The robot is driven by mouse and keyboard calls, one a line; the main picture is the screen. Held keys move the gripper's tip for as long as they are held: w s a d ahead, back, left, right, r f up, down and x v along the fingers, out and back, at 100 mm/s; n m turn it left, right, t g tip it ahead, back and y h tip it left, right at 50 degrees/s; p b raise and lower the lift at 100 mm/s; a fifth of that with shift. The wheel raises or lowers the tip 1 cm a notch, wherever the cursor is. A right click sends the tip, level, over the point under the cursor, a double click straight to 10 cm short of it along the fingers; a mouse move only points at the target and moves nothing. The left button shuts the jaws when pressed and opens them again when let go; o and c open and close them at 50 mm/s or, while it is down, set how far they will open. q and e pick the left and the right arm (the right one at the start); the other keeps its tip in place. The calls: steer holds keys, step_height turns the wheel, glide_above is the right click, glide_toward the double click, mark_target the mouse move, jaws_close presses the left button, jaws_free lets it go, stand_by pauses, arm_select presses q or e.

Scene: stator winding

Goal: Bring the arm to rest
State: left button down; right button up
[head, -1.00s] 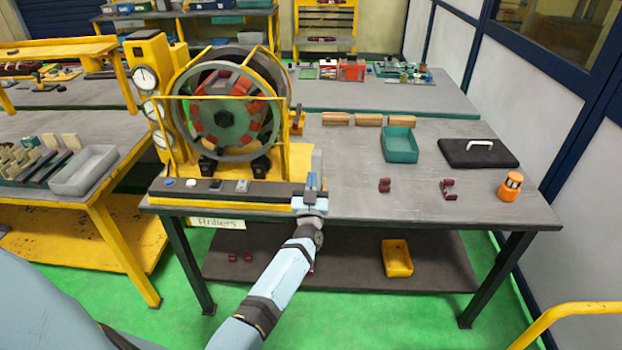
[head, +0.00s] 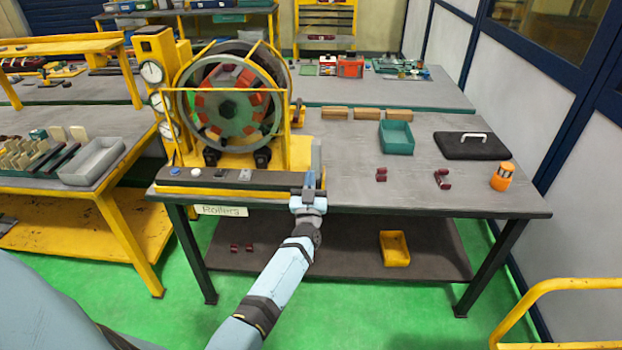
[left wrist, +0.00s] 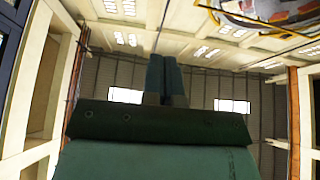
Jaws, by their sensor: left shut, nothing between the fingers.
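My left arm reaches in from the lower left of the head view. Its gripper (head: 316,165) points up, shut and empty, at the front edge of the workbench (head: 355,180), just right of the stator machine's front bar. In the left wrist view the two fingers (left wrist: 165,78) stand together against the ceiling and far wall, with nothing between them. The stator (head: 228,108) sits in the yellow machine at the left of the bench, and a part of it shows at the top right of the left wrist view (left wrist: 270,12). My right gripper is not in view.
A yellow bin (head: 395,249) is on the shelf below. A yellow rail (head: 560,290) stands at the lower right.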

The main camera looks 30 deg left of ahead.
arm_select(q)
steer(key=s+d+f+m+g+h, duration=0.2)
steer(key=s+d+f+m+h, duration=0.2)
steer(key=s+d+f+h, duration=0.4)
steer(key=s+d+f+m+g+h, duration=0.2)
steer(key=s+d+f+m+h, duration=0.3)
steer(key=s, duration=0.4)
steer(key=s+d+f+g, duration=0.1)
steer(key=s+d+g, duration=0.1)
steer(key=s, duration=0.4)
steer(key=s+d+f+g+h, duration=0.1)
steer(key=s+d+f, duration=0.1)
steer(key=s+d, duration=0.2)
steer(key=s+d+f+g+h, duration=0.1)
steer(key=s+d+g, duration=0.1)
steer(key=s, duration=0.6)
steer(key=shift+d+f+g, duration=0.3)
steer(key=shift+d, duration=0.1)
